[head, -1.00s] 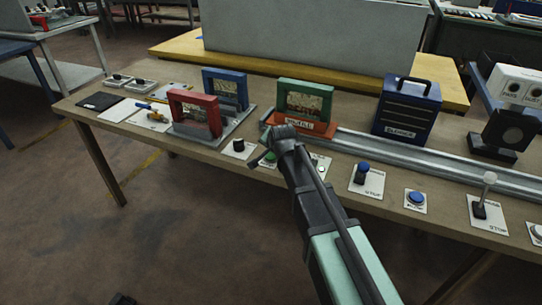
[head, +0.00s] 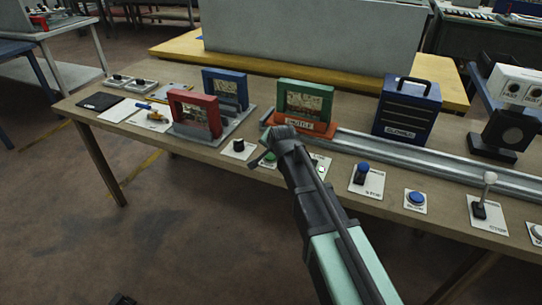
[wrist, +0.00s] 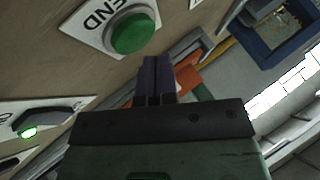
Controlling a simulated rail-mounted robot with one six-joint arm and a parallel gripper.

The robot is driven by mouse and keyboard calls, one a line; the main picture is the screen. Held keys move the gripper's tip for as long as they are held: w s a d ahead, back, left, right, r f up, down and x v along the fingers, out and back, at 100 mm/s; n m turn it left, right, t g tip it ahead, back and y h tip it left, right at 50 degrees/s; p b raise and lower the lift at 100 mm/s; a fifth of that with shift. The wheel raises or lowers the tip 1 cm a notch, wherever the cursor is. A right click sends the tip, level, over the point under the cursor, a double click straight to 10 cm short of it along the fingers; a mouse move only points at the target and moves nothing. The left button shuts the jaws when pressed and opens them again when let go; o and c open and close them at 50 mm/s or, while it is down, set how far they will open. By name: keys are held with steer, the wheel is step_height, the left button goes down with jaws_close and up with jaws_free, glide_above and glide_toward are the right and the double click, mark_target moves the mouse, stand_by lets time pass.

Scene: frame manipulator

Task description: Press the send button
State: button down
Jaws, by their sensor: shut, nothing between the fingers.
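The send button is a round green button (wrist: 132,33) on a white plate whose visible lettering reads "END", at the top of the wrist view. My gripper (wrist: 157,65) is shut and empty, its dark fingers just below and right of the button in that view. A gap shows between the fingertips and the button in the picture; the exact distance is unclear.
Behind stand a green frame on an orange base (head: 304,127), a metal rail (head: 400,155) and a red frame (head: 194,112).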

mark_target(273, 155)
steer(key=shift+f, duration=0.1)
stand_by(0.3)
steer(key=shift+f+b, duration=0.35)
steer(key=shift+b, duration=0.1)
steer(key=shift+f+b, duration=0.45)
stand_by(0.4)
steer(key=shift+r, duration=0.15)
steer(key=shift+r+p, duration=0.75)
steer(key=shift+p, duration=0.15)
step_height(273, 155, up, 5)
steer(key=p, duration=0.5)
steer(key=shift+r, duration=0.1)
